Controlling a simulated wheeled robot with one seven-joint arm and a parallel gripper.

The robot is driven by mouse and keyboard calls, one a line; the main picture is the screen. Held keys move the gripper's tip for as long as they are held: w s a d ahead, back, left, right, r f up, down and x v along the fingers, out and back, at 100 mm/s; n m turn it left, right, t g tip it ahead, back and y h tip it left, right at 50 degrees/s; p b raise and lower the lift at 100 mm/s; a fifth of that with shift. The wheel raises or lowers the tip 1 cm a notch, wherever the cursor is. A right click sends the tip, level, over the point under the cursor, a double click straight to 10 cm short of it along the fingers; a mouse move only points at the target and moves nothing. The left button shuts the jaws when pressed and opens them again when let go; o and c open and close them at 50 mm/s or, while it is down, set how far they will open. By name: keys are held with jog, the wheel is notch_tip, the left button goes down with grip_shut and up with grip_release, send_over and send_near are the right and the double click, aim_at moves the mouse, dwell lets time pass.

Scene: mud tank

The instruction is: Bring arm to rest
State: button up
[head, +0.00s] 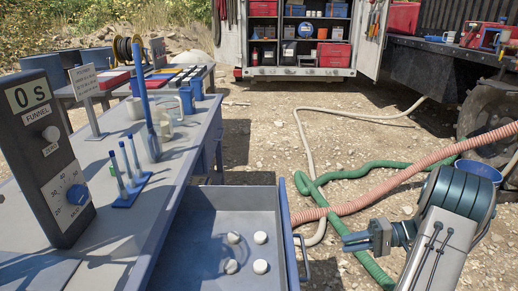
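My gripper (355,241) is at the lower right of the head view, at the end of my arm (440,240). It points left, over the gravel and to the right of the open drawer. Its fingers are seen small and nearly side-on, so I cannot tell whether they are open or shut. No held object shows between them. My gripper appears apart from the drawer handle (304,258), with a gap between them in the picture.
An open drawer (200,205) holding several white round pieces juts from the workbench (98,175). A dark timer box (45,155) stands on the bench. Green (335,205) and pink hoses (400,182) cross the ground behind my gripper. A blue bucket (480,172) stands right.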

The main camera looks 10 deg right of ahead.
jog(key=s+a+r+n+g+h+p, duration=0.1)
jog(key=s+a+r+g+h+p, duration=0.1)
jog(key=a+r+h+p, duration=0.4)
jog(key=s+a+r+g+h+p, duration=0.1)
jog(key=s+a+r+g+p, duration=0.15)
jog(key=a+r, duration=0.6)
jog(key=s+a+r+t+h+p, duration=0.2)
jog(key=s+a+r+h+p, duration=0.1)
jog(key=r, duration=0.5)
jog(key=s+a+r+n+t+h+p, duration=0.1)
jog(key=s+a+r+t+h+p, duration=0.1)
jog(key=s+a+r+h+p, duration=0.2)
jog(key=s+r+h+p, duration=0.1)
jog(key=s+r+p, duration=0.2)
jog(key=r+p, duration=0.1)
jog(key=shift+s+p, duration=0.15)
jog(key=shift+p, duration=0.25)
jog(key=shift+s+d, duration=0.1)
